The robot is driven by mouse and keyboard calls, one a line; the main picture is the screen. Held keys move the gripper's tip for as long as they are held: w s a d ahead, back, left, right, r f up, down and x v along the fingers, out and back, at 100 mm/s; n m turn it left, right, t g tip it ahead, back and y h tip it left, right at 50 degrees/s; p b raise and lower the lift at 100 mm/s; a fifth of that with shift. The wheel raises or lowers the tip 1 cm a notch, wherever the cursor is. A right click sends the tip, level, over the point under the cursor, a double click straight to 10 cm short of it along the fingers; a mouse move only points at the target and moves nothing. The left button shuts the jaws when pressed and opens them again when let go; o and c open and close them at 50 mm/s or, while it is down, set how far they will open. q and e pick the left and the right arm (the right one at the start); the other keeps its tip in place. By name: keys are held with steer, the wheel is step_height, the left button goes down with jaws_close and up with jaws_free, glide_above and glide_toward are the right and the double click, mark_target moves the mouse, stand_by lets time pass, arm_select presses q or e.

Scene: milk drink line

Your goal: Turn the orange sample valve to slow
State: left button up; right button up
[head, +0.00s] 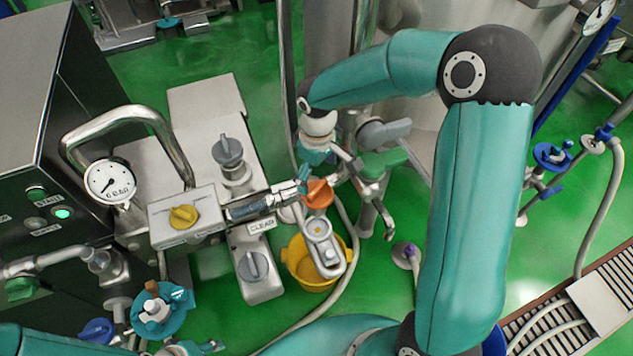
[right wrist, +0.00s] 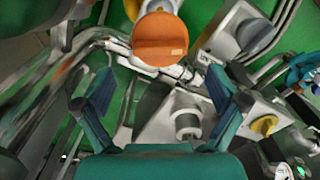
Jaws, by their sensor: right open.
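The orange sample valve (head: 318,194) has a round orange handle on a pale fitting, above a yellow bucket (head: 297,262). Its handle also shows in the right wrist view (right wrist: 160,40), top centre, face toward the camera. My right gripper (head: 322,172) comes down beside the valve from above. In the right wrist view my right gripper (right wrist: 163,78) is open and empty, its fingers spread to either side below the handle. The handle appears beyond the fingertips, not clasped. My left gripper (head: 192,348) shows only partly at the bottom edge; its jaws are unclear.
A steel block with a yellow knob (head: 183,216) and a pressure gauge (head: 109,181) stands left of the valve. Grey knobs (head: 227,151) (head: 252,266) sit near it, with a CLEAR label between. Pipes and a green-handled valve (head: 385,162) crowd the right side.

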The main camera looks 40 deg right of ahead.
mark_target(317, 187)
step_height(317, 187, up, 7)
stand_by(0.3)
steer(key=shift+f, duration=0.15)
